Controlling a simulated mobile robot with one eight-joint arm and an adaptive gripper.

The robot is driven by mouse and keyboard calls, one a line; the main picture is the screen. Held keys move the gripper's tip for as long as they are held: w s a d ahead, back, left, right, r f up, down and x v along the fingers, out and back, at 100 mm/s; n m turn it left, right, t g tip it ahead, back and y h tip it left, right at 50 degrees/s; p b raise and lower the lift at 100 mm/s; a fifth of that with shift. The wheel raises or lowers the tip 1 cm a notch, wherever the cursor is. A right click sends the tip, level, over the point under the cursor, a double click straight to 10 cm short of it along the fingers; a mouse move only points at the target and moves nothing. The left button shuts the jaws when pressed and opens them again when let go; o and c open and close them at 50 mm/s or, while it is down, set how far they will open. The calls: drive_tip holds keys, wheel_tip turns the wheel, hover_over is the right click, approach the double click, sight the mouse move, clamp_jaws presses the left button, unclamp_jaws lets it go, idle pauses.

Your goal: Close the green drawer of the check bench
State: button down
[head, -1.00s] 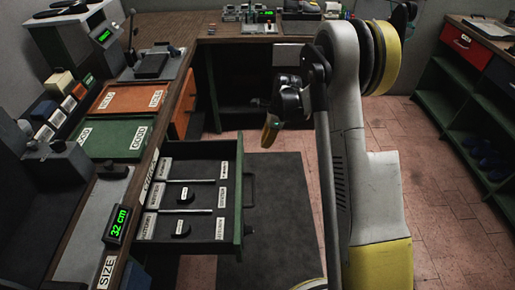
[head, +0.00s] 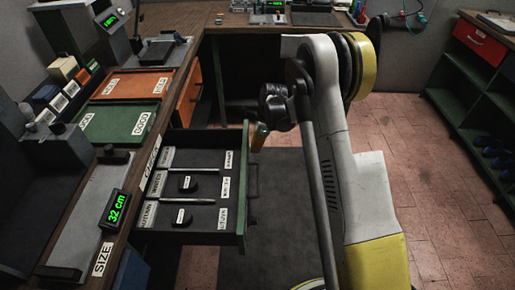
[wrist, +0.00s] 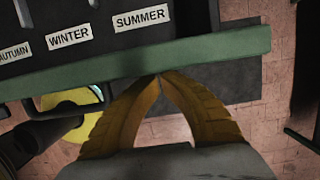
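The green drawer (head: 243,195) of the check bench (head: 150,150) stands pulled out over the floor. Its dark inside has thin dividers, white labels and small dark pieces. My gripper (head: 259,137) is at the far end of the drawer's front, on its outer side. In the wrist view the yellow fingertips of my gripper (wrist: 160,76) meet and hold nothing. They overlap the edge of the green drawer front (wrist: 200,50), with SUMMER and WINTER labels beyond. I cannot tell whether they touch it.
A green tray (head: 150,108) and an orange tray (head: 165,75) lie on the bench top. A "32 cm" display (head: 116,208) stands at the near end. An orange drawer front (head: 189,95) is farther back. A green shelf (head: 460,110) stands right, with open tiled floor (head: 420,190) before it.

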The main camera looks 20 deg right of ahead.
drive_tip(key=shift+a, duration=0.1)
hover_over(178, 156)
drive_tip(key=d, duration=0.1)
drive_tip(key=shift+s+d, duration=0.2)
drive_tip(key=shift+s, duration=0.05)
idle(0.5)
